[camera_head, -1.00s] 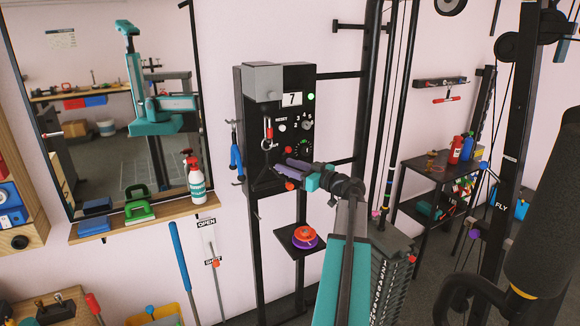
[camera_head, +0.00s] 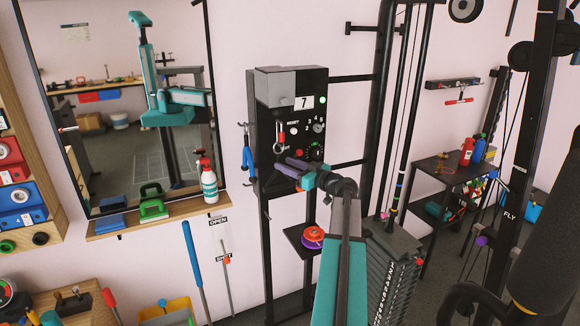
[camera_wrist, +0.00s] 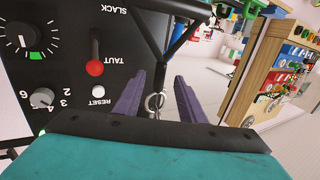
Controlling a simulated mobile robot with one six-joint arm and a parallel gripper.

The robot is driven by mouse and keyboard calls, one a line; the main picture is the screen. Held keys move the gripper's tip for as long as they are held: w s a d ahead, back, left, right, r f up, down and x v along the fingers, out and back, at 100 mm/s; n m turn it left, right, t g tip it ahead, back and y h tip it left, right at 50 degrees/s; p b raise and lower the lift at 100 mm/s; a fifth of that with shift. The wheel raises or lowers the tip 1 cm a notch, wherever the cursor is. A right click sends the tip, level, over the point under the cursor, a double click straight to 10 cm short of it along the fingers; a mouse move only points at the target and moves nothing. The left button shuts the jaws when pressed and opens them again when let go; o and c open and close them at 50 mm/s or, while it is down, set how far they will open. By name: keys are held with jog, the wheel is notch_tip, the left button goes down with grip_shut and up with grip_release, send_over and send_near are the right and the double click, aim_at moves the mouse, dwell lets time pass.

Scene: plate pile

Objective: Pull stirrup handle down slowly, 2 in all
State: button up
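The black stirrup handle (camera_wrist: 205,22) shows in the wrist view as a V of bars with a metal ring (camera_wrist: 155,103) at its point. My gripper (camera_wrist: 160,88) has its two purple fingers apart, one on each side of the ring in the picture. I cannot tell whether they touch anything. In the head view my gripper (camera_head: 292,165) is in front of the lower part of the black panel (camera_head: 268,110), and the handle is hard to make out there. The panel's display (camera_head: 303,102) reads 7.
The panel has a red-tipped TAUT/SLACK lever (camera_wrist: 94,68), a RESET button (camera_wrist: 98,90) and knobs close to my gripper. A blue-handled tool (camera_head: 248,160) hangs on its left side. A small shelf with an orange and purple item (camera_head: 313,236) is below. A weight stack (camera_head: 390,275) stands right.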

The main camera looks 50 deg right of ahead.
aim_at(279, 161)
jog(key=shift+w+b, duration=1.6)
jog(key=shift+w, duration=0.6)
jog(key=shift+b, duration=0.95)
jog(key=shift+c, duration=0.2)
grip_shut()
